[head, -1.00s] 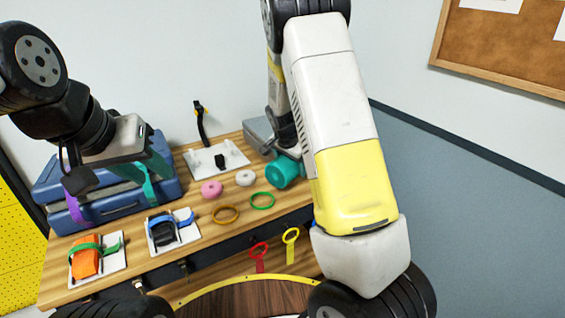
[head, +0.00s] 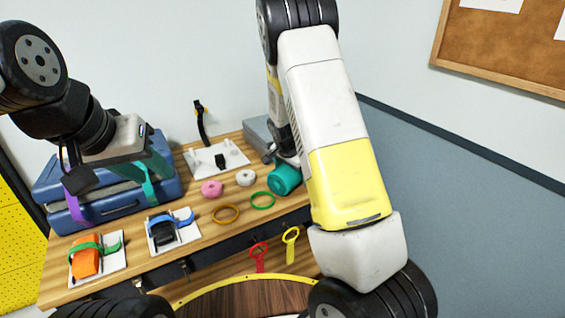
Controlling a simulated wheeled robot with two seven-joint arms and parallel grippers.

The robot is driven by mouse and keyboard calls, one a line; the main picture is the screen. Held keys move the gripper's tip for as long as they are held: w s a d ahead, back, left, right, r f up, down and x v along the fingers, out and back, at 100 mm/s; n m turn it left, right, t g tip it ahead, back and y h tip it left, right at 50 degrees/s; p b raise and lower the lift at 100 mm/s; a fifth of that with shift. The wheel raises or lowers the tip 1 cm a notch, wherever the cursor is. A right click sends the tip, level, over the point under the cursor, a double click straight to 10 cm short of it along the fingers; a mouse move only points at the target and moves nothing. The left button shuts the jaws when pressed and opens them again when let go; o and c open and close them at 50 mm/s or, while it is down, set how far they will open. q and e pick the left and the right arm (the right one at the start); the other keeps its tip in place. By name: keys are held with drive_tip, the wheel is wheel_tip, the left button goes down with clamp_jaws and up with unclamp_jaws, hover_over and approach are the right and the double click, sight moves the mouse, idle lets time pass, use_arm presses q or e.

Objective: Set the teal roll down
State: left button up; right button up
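The teal roll (head: 284,180) is at the right end of the wooden table, just left of my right arm. My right gripper (head: 282,161) reaches down to it from behind; its fingertips are mostly hidden by the roll and my forearm. The roll has moved together with this arm, so the gripper appears shut on it. I cannot tell whether the roll touches the tabletop. My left gripper (head: 117,172) hangs over the blue case at the left, its fingers apart and nothing seen between them.
The blue case (head: 112,207) carries purple and teal straps. A pink roll (head: 211,188), white roll (head: 245,177), brown ring (head: 225,213) and green ring (head: 262,200) lie left of the teal roll. A grey box (head: 258,130) stands behind. White plates (head: 217,157) hold straps.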

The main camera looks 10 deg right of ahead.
drive_tip(key=v, duration=1.2)
drive_tip(key=shift+r, duration=0.2)
drive_tip(key=s+a+r+n+t+y, duration=0.1)
drive_tip(key=s+r+n, duration=0.4)
drive_tip(key=s, duration=0.9)
drive_tip(key=s+a+r+n+y, duration=0.1)
drive_tip(key=s+r+n+y, duration=0.2)
drive_tip(key=s+r, duration=0.8)
drive_tip(key=s+n, duration=0.2)
drive_tip(key=s, duration=0.1)
drive_tip(key=shift+s+t, duration=0.15)
drive_tip(key=shift+t, duration=0.25)
drive_tip(key=shift+r, duration=0.15)
